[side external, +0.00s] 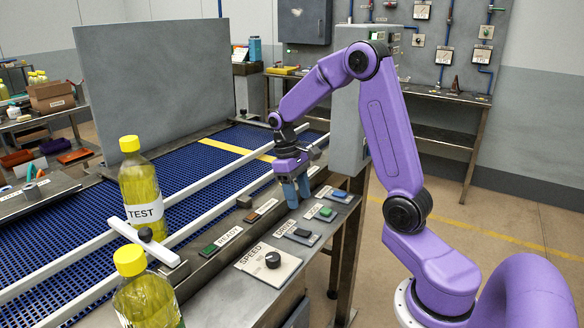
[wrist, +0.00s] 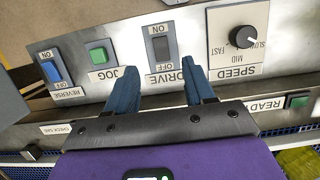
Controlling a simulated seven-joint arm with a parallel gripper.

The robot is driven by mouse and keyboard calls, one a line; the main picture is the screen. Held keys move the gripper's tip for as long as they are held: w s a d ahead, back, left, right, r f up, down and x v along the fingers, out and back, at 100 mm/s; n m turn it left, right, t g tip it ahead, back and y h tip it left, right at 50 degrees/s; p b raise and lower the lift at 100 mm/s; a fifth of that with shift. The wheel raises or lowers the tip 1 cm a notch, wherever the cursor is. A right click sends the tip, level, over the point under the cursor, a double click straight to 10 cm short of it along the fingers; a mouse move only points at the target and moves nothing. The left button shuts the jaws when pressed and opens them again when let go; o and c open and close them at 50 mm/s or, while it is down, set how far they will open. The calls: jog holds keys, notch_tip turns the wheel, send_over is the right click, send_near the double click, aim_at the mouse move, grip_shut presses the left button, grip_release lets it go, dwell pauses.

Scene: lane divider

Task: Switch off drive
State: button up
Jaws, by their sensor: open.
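The DRIVE switch is a dark rocker (wrist: 161,47) on a grey plate, with ON at its far end and OFF at the end nearer my gripper in the wrist view. It also shows on the sloped panel in the side view (side external: 303,233). I cannot tell which end is pressed in. My gripper (wrist: 160,72) has its two blue fingers apart and empty, one on each side of the DRIVE label, near the OFF end. In the side view my gripper (side external: 296,194) hangs over the panel with its fingers pointing down. Contact with the panel cannot be told.
The SPEED knob (wrist: 243,36) is on one side of the switch. The green JOG button (wrist: 98,53) and blue REVERSE switch (wrist: 50,70) are on the other. A green READY piece (wrist: 298,101) is nearby.

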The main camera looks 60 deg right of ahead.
jog(key=v, duration=0.8)
jog(key=shift+a, duration=0.1)
jog(key=s+a+f+n+t, duration=0.1)
jog(key=s+a+n, duration=0.25)
jog(key=a, duration=0.35)
jog(key=s+a+n+t, duration=0.1)
jog(key=s+a+n, duration=0.2)
jog(key=s+a, duration=0.3)
jog(key=s+a+f+n, duration=0.1)
jog(key=s+a+n, duration=0.1)
jog(key=s, duration=0.5)
jog(key=s+a+f+n+t, duration=0.1)
jog(key=s+a+f+n, duration=0.1)
jog(key=s, duration=0.6)
jog(key=shift+a+n, duration=0.55)
jog(key=shift+n, duration=0.5)
jog(key=shift+s, duration=0.1)
